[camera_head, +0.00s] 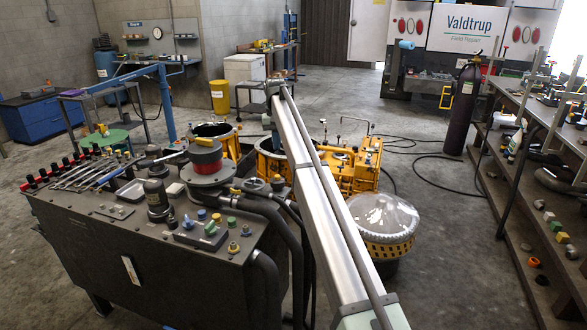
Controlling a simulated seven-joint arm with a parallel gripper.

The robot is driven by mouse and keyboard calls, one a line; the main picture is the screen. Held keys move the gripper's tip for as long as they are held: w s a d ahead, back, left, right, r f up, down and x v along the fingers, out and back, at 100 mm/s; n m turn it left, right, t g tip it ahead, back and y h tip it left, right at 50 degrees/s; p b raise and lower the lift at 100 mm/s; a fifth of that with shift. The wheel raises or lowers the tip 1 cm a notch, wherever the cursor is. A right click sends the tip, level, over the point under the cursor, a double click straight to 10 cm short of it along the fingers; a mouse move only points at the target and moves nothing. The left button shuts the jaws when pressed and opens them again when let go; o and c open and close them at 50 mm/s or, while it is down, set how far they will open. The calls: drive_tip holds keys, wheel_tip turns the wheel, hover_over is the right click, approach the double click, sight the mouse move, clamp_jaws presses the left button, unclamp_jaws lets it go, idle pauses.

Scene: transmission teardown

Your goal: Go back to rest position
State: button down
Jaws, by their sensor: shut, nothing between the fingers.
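My long metal arm link reaches from the bottom centre up and away over the middle of the workshop, as the head view shows. Its far end is near the yellow transmission housing. I cannot make out my gripper or its fingers; the arm and the parts around it hide them. The yellow transmission housing (362,172) stands on the floor behind the arm. A yellow ring-shaped casing (212,131) stands to its left. A round yellow part with a clear dome (384,216) is right of the arm.
A shelf rack (525,190) lines the right side. A dark gas cylinder (463,108) stands before it. Cables cross the floor. Open floor (445,255) lies between dome and rack.

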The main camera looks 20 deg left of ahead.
drive_tip(key=s+d+f+m, duration=0.1)
drive_tip(key=s+d+f, duration=0.3)
drive_tip(key=d+f, duration=0.7)
drive_tip(key=s+d+f+m, duration=0.1)
drive_tip(key=s+d+f, duration=0.3)
drive_tip(key=d+f, duration=0.65)
drive_tip(key=s+d+f+m, duration=0.1)
drive_tip(key=s+d+f, duration=0.55)
drive_tip(key=d, duration=0.65)
drive_tip(key=s+d+f+m, duration=0.2)
drive_tip(key=s+d+f, duration=1.1)
drive_tip(key=s+d, duration=0.45)
drive_tip(key=s+d+f+m, duration=0.1)
drive_tip(key=s+d+f, duration=0.2)
drive_tip(key=s+d, duration=0.45)
drive_tip(key=s+f+g, duration=0.2)
drive_tip(key=s+f, duration=0.4)
drive_tip(key=s, duration=0.4)
drive_tip(key=s+a+f+g, duration=0.1)
drive_tip(key=s+f+g, duration=0.1)
drive_tip(key=s+f, duration=0.5)
drive_tip(key=s+a+f+g, duration=0.1)
drive_tip(key=s+f+g, duration=0.1)
drive_tip(key=s+f, duration=0.5)
drive_tip(key=s, duration=0.6)
drive_tip(key=shift+s+f+g, duration=0.15)
drive_tip(key=shift+f+g, duration=0.1)
drive_tip(key=shift+g, duration=0.15)
drive_tip(key=c, duration=1.9)
unclamp_jaws()
